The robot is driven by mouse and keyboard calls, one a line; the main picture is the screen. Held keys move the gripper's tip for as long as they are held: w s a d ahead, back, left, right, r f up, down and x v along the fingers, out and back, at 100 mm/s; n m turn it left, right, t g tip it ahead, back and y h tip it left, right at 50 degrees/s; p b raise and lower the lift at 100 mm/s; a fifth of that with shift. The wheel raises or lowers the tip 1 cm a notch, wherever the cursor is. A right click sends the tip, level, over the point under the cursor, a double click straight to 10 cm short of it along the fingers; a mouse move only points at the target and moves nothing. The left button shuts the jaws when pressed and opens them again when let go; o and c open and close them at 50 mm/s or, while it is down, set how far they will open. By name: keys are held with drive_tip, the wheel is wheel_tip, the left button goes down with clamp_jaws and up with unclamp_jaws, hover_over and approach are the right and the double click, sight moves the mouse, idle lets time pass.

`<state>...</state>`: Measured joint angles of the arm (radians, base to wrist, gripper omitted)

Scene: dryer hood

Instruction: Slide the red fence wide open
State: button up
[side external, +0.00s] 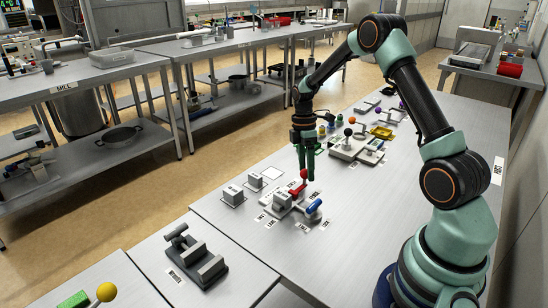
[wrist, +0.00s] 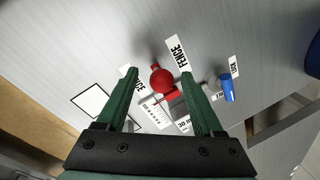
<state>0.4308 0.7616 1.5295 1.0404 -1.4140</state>
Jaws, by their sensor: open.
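The red fence (side external: 298,190) is part of a small grey fixture on the metal table. Its red ball knob (wrist: 161,79) shows in the wrist view, with a red piece below it and a label reading FENCE beside it. My gripper (side external: 306,168) points down over the knob, fingers open. In the wrist view the gripper (wrist: 159,72) has one finger on each side of the knob, with gaps showing. I cannot tell the exact height of the fingertips against the knob. The fingers and palm hide part of the fixture.
A blue handle (side external: 314,206) sits right beside the fence; it also shows in the wrist view (wrist: 227,88). Grey blocks (side external: 233,195) stand to the left. Another fixture with a dark knob (side external: 348,132) and a yellow part (side external: 381,132) is farther back. Bare table lies in front.

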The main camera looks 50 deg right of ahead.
wheel_tip(320, 180, up, 12)
drive_tip(key=w+d, duration=0.1)
drive_tip(key=w, duration=0.1)
idle(0.4)
drive_tip(key=s+a+r+m+t+h, duration=0.1)
drive_tip(key=s+a+r+m+t, duration=0.3)
drive_tip(key=a+r, duration=0.5)
drive_tip(key=s+a+m+t, duration=0.3)
drive_tip(key=s+a+m, duration=0.4)
drive_tip(key=s+a, duration=0.2)
drive_tip(key=shift+a+f+t, duration=0.15)
drive_tip(key=shift+a+t, duration=0.15)
drive_tip(key=shift+a, duration=0.35)
